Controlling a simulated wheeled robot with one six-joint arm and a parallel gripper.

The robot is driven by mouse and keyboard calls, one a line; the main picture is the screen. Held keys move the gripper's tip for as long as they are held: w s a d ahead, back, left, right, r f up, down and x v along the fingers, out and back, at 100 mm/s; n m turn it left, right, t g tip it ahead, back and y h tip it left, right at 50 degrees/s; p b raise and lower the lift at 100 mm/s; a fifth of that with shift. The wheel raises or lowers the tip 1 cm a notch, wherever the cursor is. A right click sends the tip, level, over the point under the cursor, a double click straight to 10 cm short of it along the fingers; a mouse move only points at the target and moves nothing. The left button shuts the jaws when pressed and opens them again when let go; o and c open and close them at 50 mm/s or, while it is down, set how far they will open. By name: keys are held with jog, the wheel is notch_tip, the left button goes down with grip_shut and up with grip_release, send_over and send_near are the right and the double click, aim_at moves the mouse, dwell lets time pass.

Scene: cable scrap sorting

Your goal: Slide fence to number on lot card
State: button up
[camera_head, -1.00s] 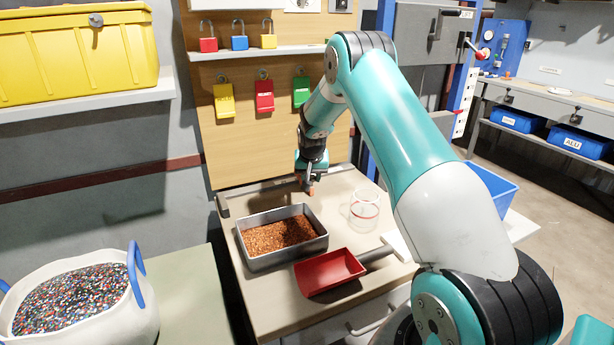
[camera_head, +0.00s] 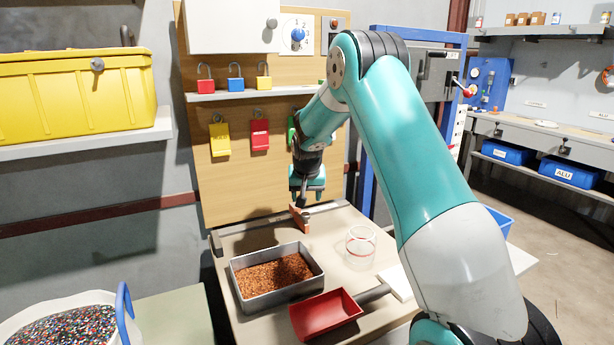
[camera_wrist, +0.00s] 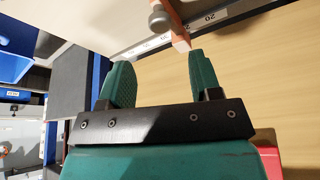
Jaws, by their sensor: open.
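The orange fence (camera_head: 298,217) stands upright on the rail (camera_head: 265,228) along the back of the bench. In the wrist view, the fence (camera_wrist: 177,28) carries a grey knob (camera_wrist: 159,19) and sits against a scale strip (camera_wrist: 209,16) marked 20. My gripper (camera_head: 304,203) is just above the fence in the head view. In the wrist view my gripper (camera_wrist: 160,76) has its two green fingers apart with nothing between them; the fence end lies just beyond the tips, nearer the right finger. No readable lot card shows; a blank-looking white slab (camera_head: 396,283) lies at the bench's right.
A grey tray of copper granules (camera_head: 237,287), a red scoop (camera_head: 322,315) and a clear glass (camera_head: 360,246) stand on the bench in front of the rail. Padlocks and coloured tags hang on the back board (camera_head: 240,180). A white bag (camera_head: 60,325) stands lower left.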

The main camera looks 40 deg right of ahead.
jog(key=v, duration=0.8)
jog(key=shift+r, duration=0.3)
jog(key=shift+s+a, duration=0.1)
jog(key=s+a+r+n+y+p, duration=0.1)
jog(key=s+a+r+n+p, duration=0.2)
jog(key=a, duration=0.5)
jog(key=s+a+r+n+y, duration=0.2)
jog(key=s+a+r, duration=0.15)
jog(key=a, duration=0.45)
jog(key=s+a+r+n+y+p, duration=0.15)
jog(key=s+a, duration=0.25)
jog(key=a, duration=0.4)
jog(key=s+a+r+n+g+y+p, duration=0.1)
jog(key=s+a+n, duration=0.3)
jog(key=s, duration=0.7)
jog(key=s+a+r+n+g+y+p, duration=0.1)
jog(key=s+a+r+n+g+p, duration=0.1)
jog(key=s+a, duration=0.6)
jog(key=s+r+n, duration=0.1)
jog(key=s+n, duration=0.1)
jog(key=s, duration=0.1)
jog(key=shift+g, duration=0.3)
